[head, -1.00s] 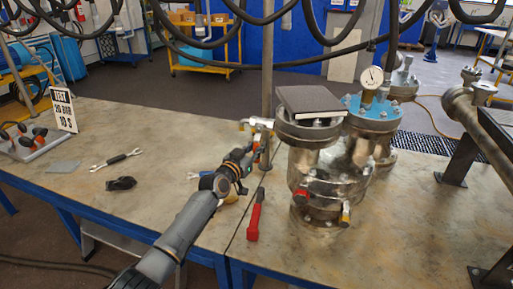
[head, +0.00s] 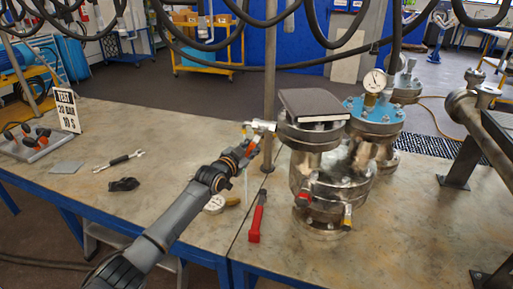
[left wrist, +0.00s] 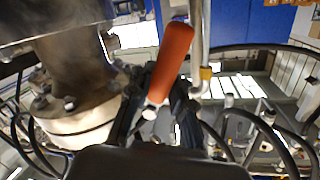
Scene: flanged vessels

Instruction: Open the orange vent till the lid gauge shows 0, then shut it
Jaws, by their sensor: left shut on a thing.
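The steel flanged vessel (head: 330,180) stands on the bench right of centre. Its blue lid (head: 375,115) carries a round white gauge (head: 374,81); the dial is too small to read surely. A side fitting (head: 262,125) sticks out left from the vessel's upper flange. My left gripper (head: 243,152) is just below that fitting, shut on the orange vent handle (left wrist: 172,60). In the left wrist view the handle rises tilted from between the dark fingers (left wrist: 155,125), which hide its lower end. My right gripper is out of view.
A dark book-like block (head: 313,104) lies on the left flange. A red-handled tool (head: 257,218), a white round part (head: 214,204) and a wrench (head: 119,160) lie on the bench. A test placard (head: 67,110) stands left. An upright pole (head: 269,80) is close behind the gripper.

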